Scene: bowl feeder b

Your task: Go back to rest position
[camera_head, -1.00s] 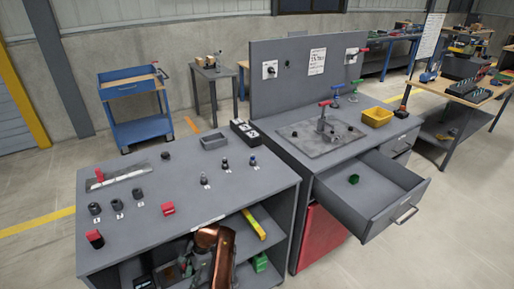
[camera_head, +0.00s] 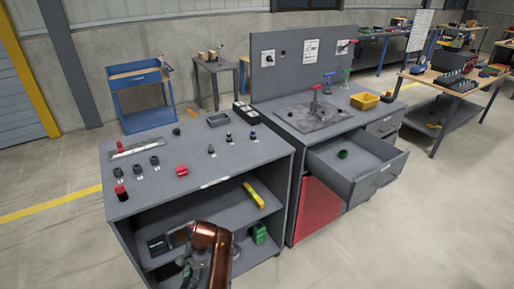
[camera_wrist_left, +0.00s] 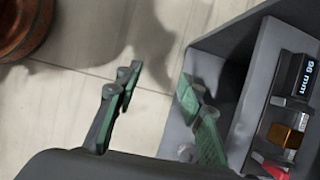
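The task names no object apart from my own arms. My left gripper (camera_head: 190,270) is low in front of the left workbench's open shelf, at the end of my copper-coloured arm (camera_head: 210,245). In the left wrist view its two green-padded fingers (camera_wrist_left: 160,112) stand apart with bare floor between them. Nothing is held. The shelf edge is close beside the right finger in that view; I cannot tell whether they touch. My right gripper is not in view.
The left workbench (camera_head: 235,175) carries knobs and red parts. Its shelf holds a yellow tool (camera_head: 254,195) and a green part (camera_head: 259,234). An open drawer (camera_head: 375,180) juts out at the right, with a green piece (camera_head: 342,154) inside. The floor at front right is clear.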

